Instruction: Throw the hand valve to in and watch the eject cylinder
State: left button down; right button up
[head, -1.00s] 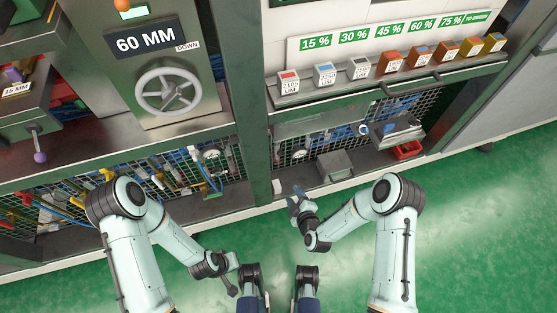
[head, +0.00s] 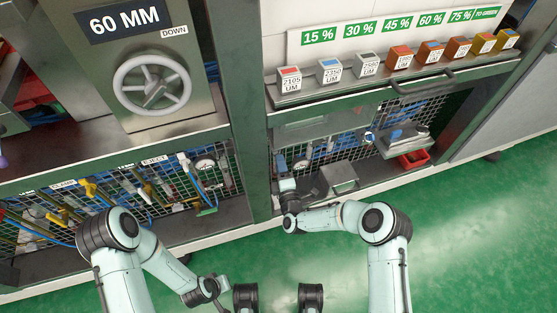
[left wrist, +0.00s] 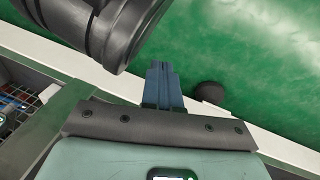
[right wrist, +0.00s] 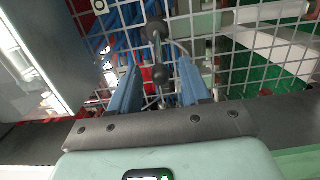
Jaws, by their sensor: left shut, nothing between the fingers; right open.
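My right gripper (head: 281,163) is raised at the wire mesh below the bench. In the right wrist view it (right wrist: 158,82) is open, with its blue fingers apart. A dark lever with round knobs (right wrist: 157,35), which looks like the hand valve, stands in the gap between them; I cannot tell whether they touch it or which way it is thrown. A label that seems to read EJECT (head: 155,160) is on the left mesh bay, above small cylinders (head: 146,188); the eject cylinder's state is unclear. My left gripper (left wrist: 162,70) is shut and empty, low over the floor edge.
A handwheel (head: 152,84) is under the 60 MM sign. Several coloured blocks (head: 400,57) line the bench shelf. A grey box (head: 340,177) and a red tray (head: 413,159) sit right of my right gripper. The green floor (head: 470,220) is clear.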

pick_arm(q)
jog(key=s+f, duration=0.1)
jog(key=s+f+g+b, duration=0.1)
jog(key=shift+s+a+f, duration=0.1)
jog(key=shift+s+a, duration=0.1)
jog(key=shift+s, duration=0.1)
pick_arm(e)
jog(key=x, duration=0.3)
jog(key=shift+w+a, duration=0.1)
jog(key=shift+w, duration=0.1)
grip_shut()
